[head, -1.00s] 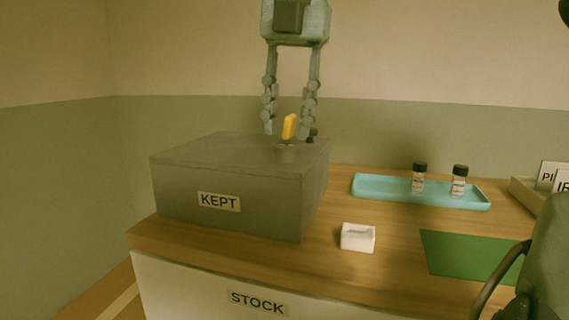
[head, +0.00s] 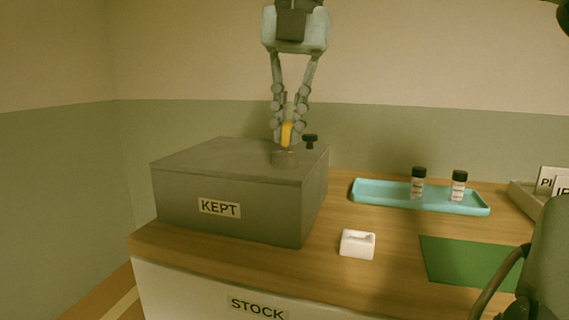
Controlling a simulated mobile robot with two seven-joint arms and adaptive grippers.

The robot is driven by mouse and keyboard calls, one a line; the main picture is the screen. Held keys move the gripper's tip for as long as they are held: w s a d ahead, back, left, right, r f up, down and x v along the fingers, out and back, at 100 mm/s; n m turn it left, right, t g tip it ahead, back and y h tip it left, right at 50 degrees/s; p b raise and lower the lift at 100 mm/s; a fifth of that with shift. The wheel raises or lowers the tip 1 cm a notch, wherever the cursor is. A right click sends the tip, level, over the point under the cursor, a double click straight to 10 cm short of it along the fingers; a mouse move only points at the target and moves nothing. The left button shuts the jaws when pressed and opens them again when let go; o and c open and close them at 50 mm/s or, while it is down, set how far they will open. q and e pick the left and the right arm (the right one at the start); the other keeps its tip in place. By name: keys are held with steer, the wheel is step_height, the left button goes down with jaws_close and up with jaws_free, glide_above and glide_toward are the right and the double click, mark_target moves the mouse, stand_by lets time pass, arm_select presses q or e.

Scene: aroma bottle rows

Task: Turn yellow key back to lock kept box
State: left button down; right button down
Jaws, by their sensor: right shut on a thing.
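The grey kept box (head: 230,190), with a "KEPT" label on its front, stands closed on the left of the wooden counter. The yellow key (head: 286,133) stands upright in a round grey lock (head: 284,157) on the box's top, near the right side. My right gripper (head: 287,140) comes down from above, its fingers shut on the key from both sides and partly covering it. My left gripper is not in view.
A small black knob (head: 310,139) shows just right of the key. A white block (head: 357,245) with a hollow top sits on the counter (head: 300,265). A teal tray (head: 388,197) holds two dark-capped bottles. A green mat (head: 470,262) lies at right.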

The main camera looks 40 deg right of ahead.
steer(key=shift+r+n+p, duration=0.15)
steer(key=shift+n+p, duration=0.6)
steer(key=shift+n, duration=1.05)
steer(key=n, duration=0.6)
steer(key=shift+f+n+g, duration=0.2)
steer(key=shift+n+g, duration=0.2)
steer(key=n, duration=0.5)
steer(key=c, duration=2)
jaws_free()
steer(key=shift+n, duration=0.6)
steer(key=shift+c, duration=0.2)
steer(key=o, duration=0.4)
steer(key=shift+a+r, duration=0.1)
steer(key=shift+o, duration=0.2)
